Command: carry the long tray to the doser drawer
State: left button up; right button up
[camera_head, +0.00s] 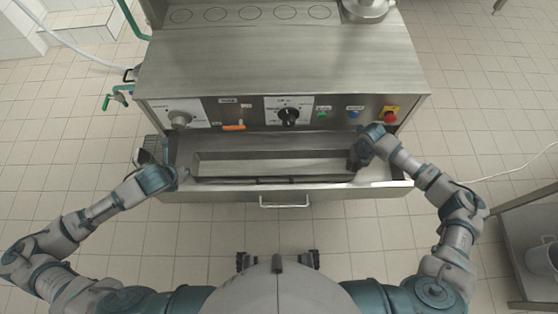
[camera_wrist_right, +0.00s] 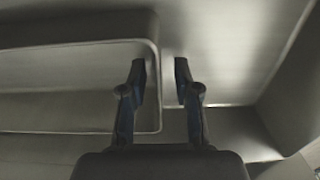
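The long metal tray (camera_head: 270,157) lies inside the open doser drawer (camera_head: 390,184), whose front handle (camera_head: 285,201) faces me. My right gripper (camera_head: 356,160) is at the tray's right end. In the right wrist view, the right gripper's fingers (camera_wrist_right: 160,80) stand apart on either side of the tray's end rim (camera_wrist_right: 155,48), with a visible gap between them. My left gripper (camera_head: 182,174) is by the drawer's left side, close to the tray's left end; its fingers are too small and hidden to tell their state.
The machine's control panel (camera_head: 250,111), with knobs and a red button (camera_head: 389,114), stands just behind the drawer. A green valve (camera_head: 118,95) sticks out at its left. A shelf with a pot (camera_head: 543,258) stands at the lower right. The floor in front is clear.

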jog(key=shift+r, duration=0.5)
notch_tip(320, 180, up, 11)
jog(key=shift+f, duration=0.1)
dwell(0.4)
